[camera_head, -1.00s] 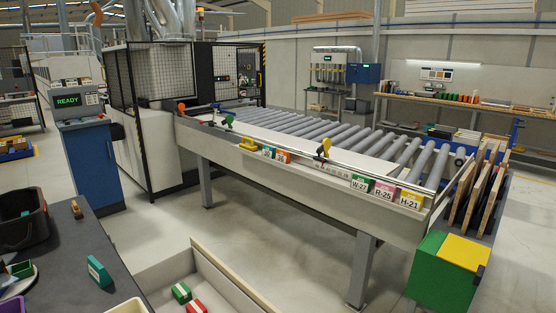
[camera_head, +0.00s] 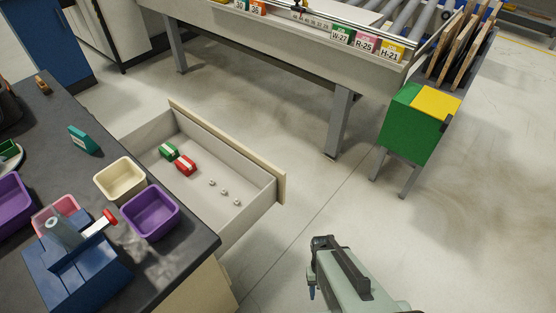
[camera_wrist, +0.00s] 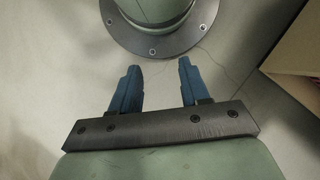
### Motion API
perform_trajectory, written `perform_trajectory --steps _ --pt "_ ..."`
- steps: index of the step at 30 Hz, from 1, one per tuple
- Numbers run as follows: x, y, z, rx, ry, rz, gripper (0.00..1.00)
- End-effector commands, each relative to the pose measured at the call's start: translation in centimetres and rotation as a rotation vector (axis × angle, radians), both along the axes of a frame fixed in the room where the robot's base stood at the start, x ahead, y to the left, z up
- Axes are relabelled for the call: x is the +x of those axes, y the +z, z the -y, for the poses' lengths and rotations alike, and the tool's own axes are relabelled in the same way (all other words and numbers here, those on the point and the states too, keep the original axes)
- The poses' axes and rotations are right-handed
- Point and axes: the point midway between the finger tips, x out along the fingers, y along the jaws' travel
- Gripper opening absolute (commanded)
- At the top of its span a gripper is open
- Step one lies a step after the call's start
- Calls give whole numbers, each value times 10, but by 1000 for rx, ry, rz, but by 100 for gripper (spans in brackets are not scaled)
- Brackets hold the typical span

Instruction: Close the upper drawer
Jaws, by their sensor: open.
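The upper drawer (camera_head: 262,197) is pulled out of the cabinet under the dark worktop in the head view. It has a pale wooden front and grey inner walls. It holds a green-and-white block (camera_head: 169,151), a red-and-white block (camera_head: 186,165) and several small metal pieces. My gripper (camera_head: 312,292) is to the right of the drawer front, low in the head view, apart from it. The wrist view shows its two blue fingers (camera_wrist: 157,75) spread, with nothing between them. A handle on the drawer front is not visible.
The dark worktop (camera_head: 205,243) carries a cream bin (camera_head: 120,180), a purple bin (camera_head: 150,211) and a blue device (camera_head: 75,268) near its edge. A conveyor table stands behind the drawer, with a green-and-yellow box (camera_head: 415,123) at right. Bare floor lies between drawer and conveyor.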

Motion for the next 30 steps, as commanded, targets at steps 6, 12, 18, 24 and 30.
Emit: perform_trajectory --steps 6,12,18,24,30 --pt "66 25 10 -6 -25 112 24" --pt "125 52 21 -11 -46 211 5" --pt "184 83 29 -3 -77 310 0" --pt "240 121 36 18 -114 404 0" --pt "293 166 40 57 -152 487 0"
